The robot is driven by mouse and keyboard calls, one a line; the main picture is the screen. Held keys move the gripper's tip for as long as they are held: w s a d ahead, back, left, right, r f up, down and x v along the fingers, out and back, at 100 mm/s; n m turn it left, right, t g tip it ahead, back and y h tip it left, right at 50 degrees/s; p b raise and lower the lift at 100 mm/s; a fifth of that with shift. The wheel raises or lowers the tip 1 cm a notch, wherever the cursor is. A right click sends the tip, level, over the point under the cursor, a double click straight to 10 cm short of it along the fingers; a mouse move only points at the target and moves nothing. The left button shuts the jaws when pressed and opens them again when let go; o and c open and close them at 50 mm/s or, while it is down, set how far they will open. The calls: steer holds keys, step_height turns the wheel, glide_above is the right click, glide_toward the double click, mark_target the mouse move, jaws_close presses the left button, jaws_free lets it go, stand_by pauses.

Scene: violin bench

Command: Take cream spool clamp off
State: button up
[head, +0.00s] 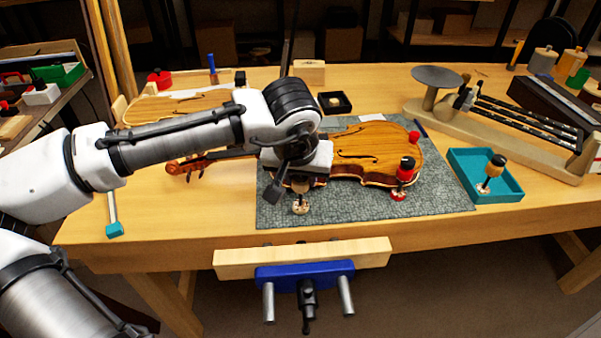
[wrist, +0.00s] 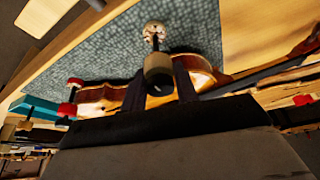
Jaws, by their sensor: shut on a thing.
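The cream spool clamp (head: 300,206) stands at the violin's near edge, left of its middle, partly hidden by my wrist. In the wrist view, the cream spool clamp (wrist: 157,66) sits between the two dark fingers of my gripper (wrist: 160,88), which is shut on it. My gripper (head: 300,181) reaches down over the violin (head: 365,150) in the head view. The violin lies flat on a grey mat (head: 430,195). I cannot tell whether the clamp still grips the violin's edge. A teal tray (head: 517,190) at right holds a tan and black clamp (head: 494,172).
A red clamp (head: 404,172) stands at the violin's near right edge, with another red one (head: 413,137) behind it. A small black tray (head: 334,103) lies behind the violin. A wooden stand with dark rods (head: 500,135) fills the right back. A blue vise (head: 305,275) juts out in front.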

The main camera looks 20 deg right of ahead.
steer(key=shift+r, duration=0.1)
steer(key=shift+r+p, duration=3.1)
steer(key=shift+r, duration=0.3)
